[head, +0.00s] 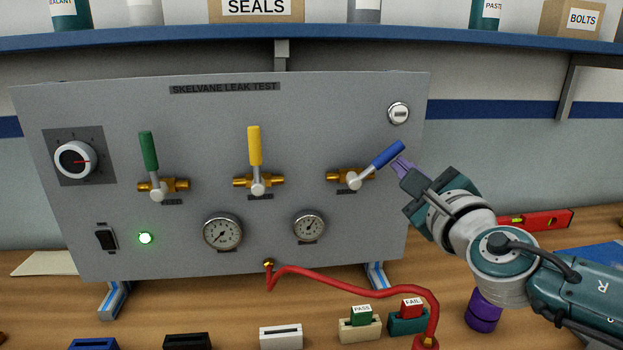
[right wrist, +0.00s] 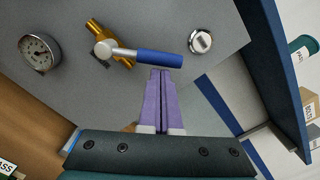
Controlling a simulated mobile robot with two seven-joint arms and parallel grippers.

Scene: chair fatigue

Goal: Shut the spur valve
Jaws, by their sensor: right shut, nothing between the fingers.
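A grey leak test panel (head: 200,115) carries three lever valves in a row. The green lever (head: 149,151) and the yellow lever (head: 255,146) point up. The blue lever (head: 387,154) on the right valve (head: 341,176) is tilted up and to the right. The labels under the valves are too small to read. My left gripper is not in view.
A red hose (head: 350,288) runs below to the bench. PASS and FAIL tags (head: 411,308), a purple cylinder (head: 483,311) and a red level (head: 540,219) are on the bench.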

